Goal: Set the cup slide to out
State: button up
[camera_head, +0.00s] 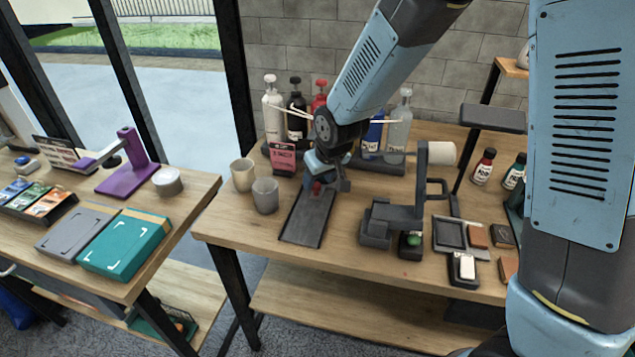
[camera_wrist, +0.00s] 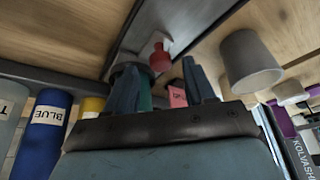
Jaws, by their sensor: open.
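The cup slide (camera_head: 306,220) is a long, dark flat track lying on the workbench left of centre in the head view. A small red knob (camera_head: 317,187) stands at its far end. The slide shows as a grey strip (camera_wrist: 148,28) in the wrist view, with the red knob (camera_wrist: 159,57) on it. My gripper (camera_head: 328,182) is over the far end of the slide, close to the knob. In the wrist view its two fingers (camera_wrist: 160,72) are apart, and the knob appears between and just past their tips. Contact cannot be told.
Two grey cups (camera_head: 243,174) (camera_head: 265,195) stand left of the slide. A pink card (camera_head: 283,158) and a row of bottles (camera_head: 398,128) stand behind. A dark stand (camera_head: 405,215) is close on the right. The bench's front edge is near the slide's near end.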

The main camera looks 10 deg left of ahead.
jog(key=shift+x, duration=1.15)
grip_shut()
